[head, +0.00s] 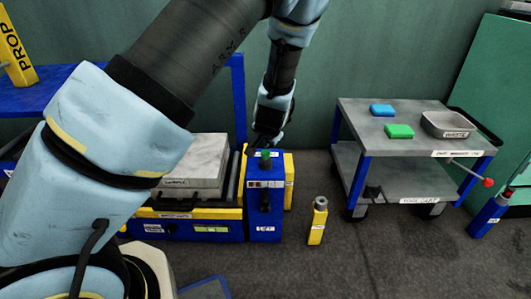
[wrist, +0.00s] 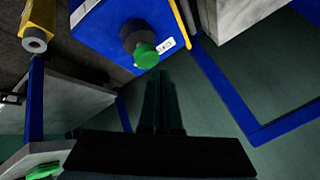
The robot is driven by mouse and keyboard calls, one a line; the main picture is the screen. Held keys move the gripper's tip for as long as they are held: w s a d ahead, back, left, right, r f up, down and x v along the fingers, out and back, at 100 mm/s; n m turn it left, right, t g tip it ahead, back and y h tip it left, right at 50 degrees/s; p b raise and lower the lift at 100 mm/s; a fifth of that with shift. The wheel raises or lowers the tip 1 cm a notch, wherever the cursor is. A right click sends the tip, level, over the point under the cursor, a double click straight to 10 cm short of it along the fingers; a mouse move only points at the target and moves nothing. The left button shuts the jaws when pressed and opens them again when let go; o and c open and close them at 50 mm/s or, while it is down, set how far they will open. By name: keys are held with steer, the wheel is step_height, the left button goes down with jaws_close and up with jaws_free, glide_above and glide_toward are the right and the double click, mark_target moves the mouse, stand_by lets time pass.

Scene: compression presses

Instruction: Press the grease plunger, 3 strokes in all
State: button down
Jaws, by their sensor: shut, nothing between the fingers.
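The plunger shows as a green knob (head: 266,156) on top of a blue housing (head: 264,215) at the right end of the press. In the wrist view the same green knob (wrist: 146,56) sits on a dark round collar on the blue housing top (wrist: 105,28). My gripper (head: 264,141) is just above and behind the knob in the head view. In the wrist view my gripper's dark fingers (wrist: 158,78) are together and empty, with their tips close to the knob. I cannot tell whether they touch it.
A pale sample block (head: 195,165) lies on the press bed, left of the housing. A small yellow canister (head: 318,222) stands on the floor to the right. A grey tool cart (head: 405,150) with blue and green blocks and a waste tray stands further right. Floor between is clear.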

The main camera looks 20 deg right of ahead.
mark_target(265, 154)
steer(key=shift+f, duration=0.15)
steer(key=shift+f, duration=0.25)
steer(key=shift+f+b, duration=0.5)
steer(key=shift+f, duration=0.45)
stand_by(1.1)
steer(key=shift+r+p, duration=1.3)
steer(key=shift+r, duration=0.15)
step_height(265, 154, up, 5)
steer(key=p, duration=0.5)
